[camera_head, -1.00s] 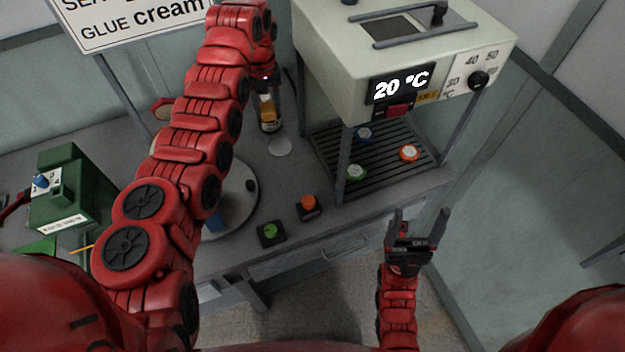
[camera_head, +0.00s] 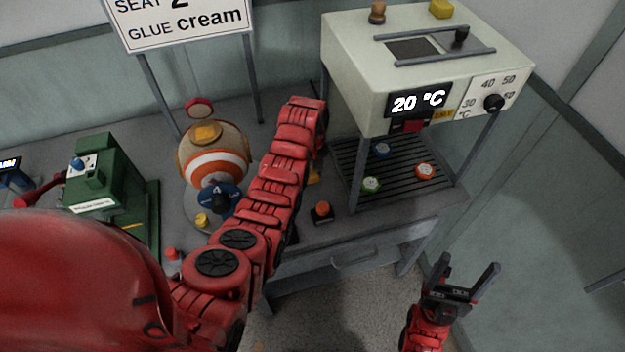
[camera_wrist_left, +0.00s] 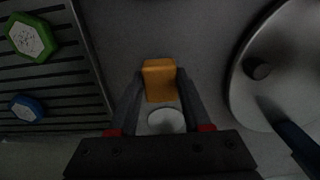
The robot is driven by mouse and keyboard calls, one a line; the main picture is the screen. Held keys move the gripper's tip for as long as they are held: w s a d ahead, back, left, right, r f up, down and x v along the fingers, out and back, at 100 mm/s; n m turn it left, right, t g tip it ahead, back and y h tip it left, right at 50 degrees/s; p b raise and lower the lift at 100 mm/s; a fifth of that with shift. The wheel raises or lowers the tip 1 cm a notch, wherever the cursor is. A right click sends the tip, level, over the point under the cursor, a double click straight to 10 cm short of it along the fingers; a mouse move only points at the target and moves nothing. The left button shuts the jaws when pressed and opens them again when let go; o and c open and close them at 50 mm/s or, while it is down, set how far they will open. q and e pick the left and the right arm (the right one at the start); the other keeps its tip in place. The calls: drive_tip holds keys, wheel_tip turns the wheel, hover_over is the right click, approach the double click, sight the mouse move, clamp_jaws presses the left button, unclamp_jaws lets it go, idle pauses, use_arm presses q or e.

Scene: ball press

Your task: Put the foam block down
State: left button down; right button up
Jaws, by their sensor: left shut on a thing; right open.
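The foam block (camera_wrist_left: 159,80) is a yellow-orange block between the two fingers of my left gripper (camera_wrist_left: 161,74) in the left wrist view. The gripper is shut on it. A pale round disc (camera_wrist_left: 166,121) lies on the table close to the block in that view; I cannot tell the block's height above the table. In the head view a small yellow bit, likely the foam block (camera_head: 313,175), shows beside my left arm, which hides the left gripper. My right gripper (camera_head: 468,266) is open and empty, in front of the table on the right.
A pale heater box (camera_head: 356,85) reading 20 °C stands on legs over a slatted rack (camera_head: 400,172) with green, blue and orange pucks. A striped ball (camera_head: 215,160) and a green press (camera_head: 112,190) are left. An orange button (camera_head: 321,209) sits near the front edge.

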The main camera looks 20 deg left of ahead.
sight(311, 180)
use_arm(q)
drive_tip(key=shift+s+f, duration=0.15)
drive_tip(key=shift+f, duration=0.35)
drive_tip(key=shift+f+p, duration=0.5)
drive_tip(key=shift+f, duration=0.85)
drive_tip(key=shift+f, duration=0.1)
drive_tip(key=shift+c, duration=1.8)
unclamp_jaws()
